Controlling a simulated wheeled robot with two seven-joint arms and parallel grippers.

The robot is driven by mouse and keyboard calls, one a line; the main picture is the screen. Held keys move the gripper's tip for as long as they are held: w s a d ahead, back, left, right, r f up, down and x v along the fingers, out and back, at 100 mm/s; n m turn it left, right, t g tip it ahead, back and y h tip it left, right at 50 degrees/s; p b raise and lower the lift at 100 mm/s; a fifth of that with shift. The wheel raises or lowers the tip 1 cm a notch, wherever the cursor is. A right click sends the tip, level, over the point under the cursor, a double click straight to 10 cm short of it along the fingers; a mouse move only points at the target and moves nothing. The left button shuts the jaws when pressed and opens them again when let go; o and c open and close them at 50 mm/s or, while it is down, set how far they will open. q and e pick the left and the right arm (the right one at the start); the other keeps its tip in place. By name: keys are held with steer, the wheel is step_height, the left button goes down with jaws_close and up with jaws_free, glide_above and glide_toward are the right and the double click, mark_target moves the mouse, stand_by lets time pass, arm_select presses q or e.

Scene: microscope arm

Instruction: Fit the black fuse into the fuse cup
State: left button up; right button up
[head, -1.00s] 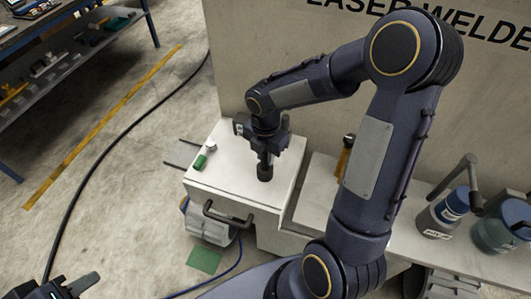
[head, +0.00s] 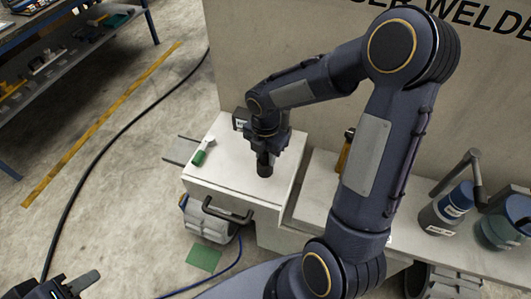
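A dark cylinder that looks like the black fuse (head: 264,169) stands upright over the white top of a cabinet (head: 235,177). My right gripper (head: 263,155) points down from above, its fingers closed about the cylinder's upper part. I cannot tell whether the cylinder's lower end touches the cabinet top. I cannot make out a separate fuse cup; it may be hidden by the gripper. My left gripper (head: 72,285) is at the bottom left corner, partly cut off, its fingers apart and empty, far from the cabinet.
A small green and white object (head: 201,153) lies left of the gripper on the cabinet top. A black handle (head: 228,212) sticks out in front. A tall panel (head: 265,40) rises behind.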

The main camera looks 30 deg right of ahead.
steer(key=o, duration=0.3)
steer(key=shift+r, duration=0.15)
step_height(320, 180, up, 7)
steer(key=shift+r, duration=0.25)
stand_by(0.5)
steer(key=shift+s+r, duration=0.1)
steer(key=s+a+r+m+t+y, duration=0.1)
steer(key=s+r+m+t, duration=0.1)
steer(key=s+m, duration=0.3)
steer(key=s+a+r+m+t+y, duration=0.1)
steer(key=s+a+r+m, duration=0.1)
steer(key=s+m, duration=0.4)
steer(key=s+a+r+m+t+y, duration=0.1)
steer(key=s+m, duration=0.5)
steer(key=m, duration=0.8)
steer(key=shift+a+r+t+y, duration=0.2)
steer(key=shift+r+t+y, duration=0.2)
steer(key=shift+r+t, duration=0.3)
